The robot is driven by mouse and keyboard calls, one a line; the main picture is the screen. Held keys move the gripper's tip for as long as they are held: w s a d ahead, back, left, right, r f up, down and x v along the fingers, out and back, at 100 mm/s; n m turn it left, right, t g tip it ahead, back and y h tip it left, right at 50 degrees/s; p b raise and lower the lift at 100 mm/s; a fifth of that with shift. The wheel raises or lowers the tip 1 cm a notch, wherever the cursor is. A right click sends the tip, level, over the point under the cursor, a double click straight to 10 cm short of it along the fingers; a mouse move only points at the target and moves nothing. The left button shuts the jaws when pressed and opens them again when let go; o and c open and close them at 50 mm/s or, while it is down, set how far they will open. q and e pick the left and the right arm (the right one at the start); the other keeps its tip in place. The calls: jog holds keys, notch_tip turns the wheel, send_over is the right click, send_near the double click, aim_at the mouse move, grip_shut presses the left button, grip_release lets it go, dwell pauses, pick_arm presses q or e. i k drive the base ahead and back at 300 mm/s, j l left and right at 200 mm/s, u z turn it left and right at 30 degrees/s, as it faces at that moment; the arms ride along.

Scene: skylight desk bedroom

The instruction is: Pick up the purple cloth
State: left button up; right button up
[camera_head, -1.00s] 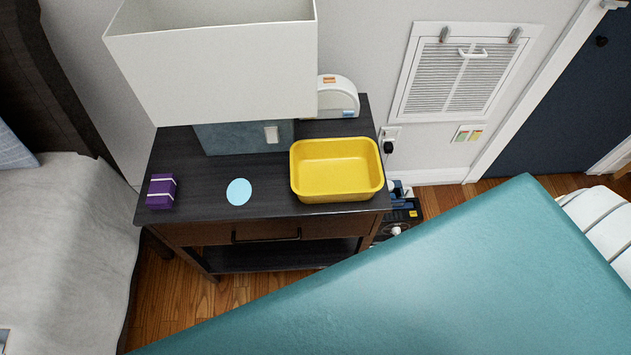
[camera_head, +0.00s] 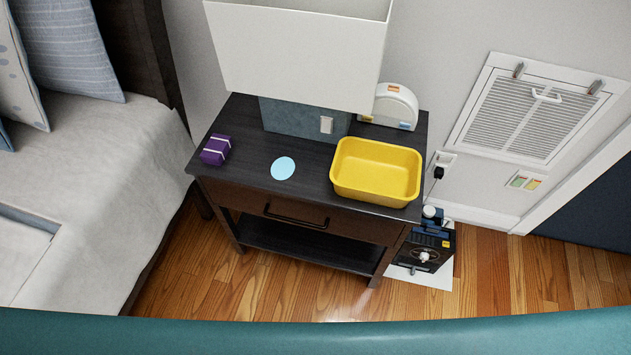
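A small purple bundle with pale bands, which looks like the folded purple cloth (camera_head: 216,149), lies on the left end of the dark nightstand top (camera_head: 250,180). Nothing covers it. Neither of my grippers shows in the head view, so I cannot see where they are relative to it.
A light blue disc (camera_head: 283,168) lies right of the cloth. A yellow bin (camera_head: 376,172) stands at the right. A large lamp (camera_head: 297,50) overhangs the back. A bed (camera_head: 90,200) is at the left, a dark device (camera_head: 424,252) on the floor at right. Wood floor (camera_head: 270,291) in front is clear.

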aim_at(216, 150)
jog(key=i+j+z, duration=0.2)
jog(key=j, duration=0.55)
jog(key=j+z, duration=0.25)
jog(key=j, duration=0.5)
jog(key=k, duration=0.05)
